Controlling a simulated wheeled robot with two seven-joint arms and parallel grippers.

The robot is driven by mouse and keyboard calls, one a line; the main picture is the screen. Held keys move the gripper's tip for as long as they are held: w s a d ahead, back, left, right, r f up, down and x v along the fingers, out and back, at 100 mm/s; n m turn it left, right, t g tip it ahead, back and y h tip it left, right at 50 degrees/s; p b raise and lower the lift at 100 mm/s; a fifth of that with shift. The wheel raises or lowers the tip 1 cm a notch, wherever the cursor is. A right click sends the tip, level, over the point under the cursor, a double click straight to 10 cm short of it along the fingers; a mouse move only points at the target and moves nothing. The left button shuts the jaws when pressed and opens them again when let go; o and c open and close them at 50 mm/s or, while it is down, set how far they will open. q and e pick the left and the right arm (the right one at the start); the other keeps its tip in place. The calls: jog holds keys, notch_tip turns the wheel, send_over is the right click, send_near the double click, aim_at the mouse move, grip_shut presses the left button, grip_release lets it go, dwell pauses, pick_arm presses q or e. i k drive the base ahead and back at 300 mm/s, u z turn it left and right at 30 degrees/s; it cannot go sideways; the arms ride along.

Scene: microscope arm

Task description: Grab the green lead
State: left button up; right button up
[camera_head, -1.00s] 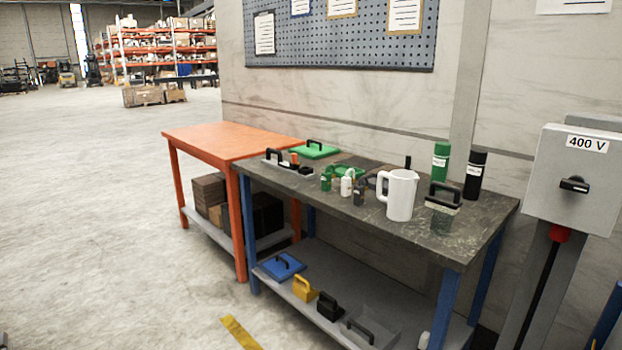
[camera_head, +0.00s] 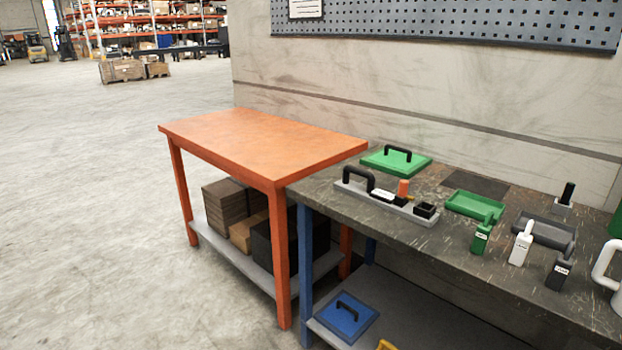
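No lead or cable in green shows. A flat green plate with a black handle, like a lid (camera_head: 408,168), lies at the far left end of the dark workbench, close to the orange table. A shallow green tray (camera_head: 474,206) sits further right on the bench, with a small green labelled container (camera_head: 481,237) in front of it. Neither of my grippers is in view.
The orange table (camera_head: 250,142) is bare on top and adjoins the dark workbench (camera_head: 350,208). A grey holder (camera_head: 385,205) with a black handle stands before the green lid. White and dark containers and a white jug are at right. Open floor (camera_head: 90,220) lies left.

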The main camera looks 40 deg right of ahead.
aim_at(484, 231)
jog(key=i, duration=1.55)
jog(key=z, duration=2.2)
